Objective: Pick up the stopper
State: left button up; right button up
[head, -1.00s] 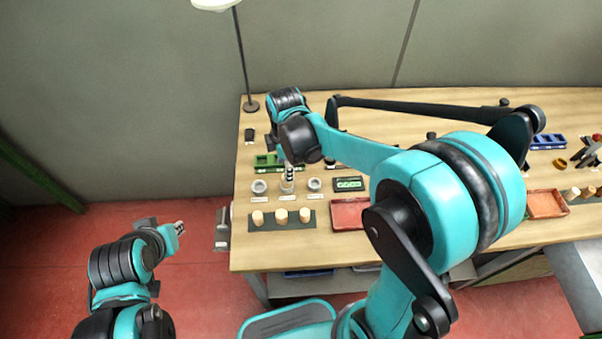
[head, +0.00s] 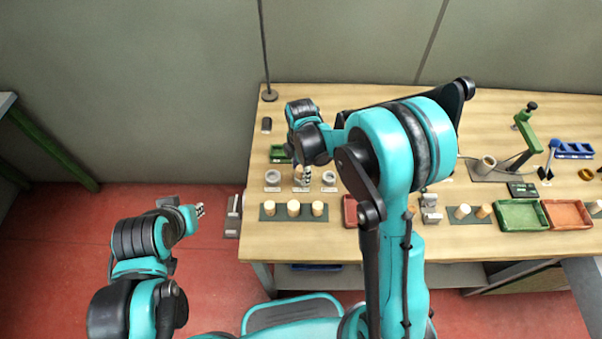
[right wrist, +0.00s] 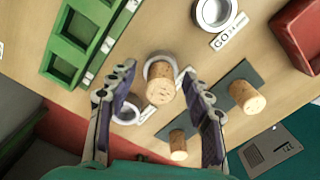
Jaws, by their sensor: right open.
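A cork stopper (right wrist: 160,82) stands upright in the middle white ring, between my right fingers in the right wrist view. My right gripper (right wrist: 158,72) is open, with one finger on each side of this stopper and a gap visible. In the head view my right gripper (head: 306,178) hangs over the middle ring and mostly hides it. More stoppers stand on a dark mat in front, one at the left (head: 270,208), one in the middle (head: 293,208) and one at the right (head: 320,208). My left gripper (head: 199,210) is off the table's left side; its opening is unclear.
Empty rings stand left (head: 272,175) and right (head: 329,176) of the gripper. A green tray (right wrist: 78,32) is close to one finger in the wrist view. A red tray (head: 350,211) is right of the mat. Further trays and tools fill the table's right side.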

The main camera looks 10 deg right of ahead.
jog(key=shift+s+r, duration=0.1)
jog(key=shift+c, duration=0.7)
jog(key=c, duration=0.8)
jog(key=shift+o, duration=0.2)
jog(key=shift+r, duration=0.5)
jog(key=r, duration=0.1)
jog(key=r+p, duration=0.1)
jog(key=d+r+p, duration=0.1)
jog(key=r, duration=0.1)
jog(key=shift+s, duration=0.35)
jog(key=s+d+r+p, duration=0.2)
jog(key=s+d+r, duration=0.4)
jog(key=s+d, duration=0.1)
jog(key=shift+d, duration=0.35)
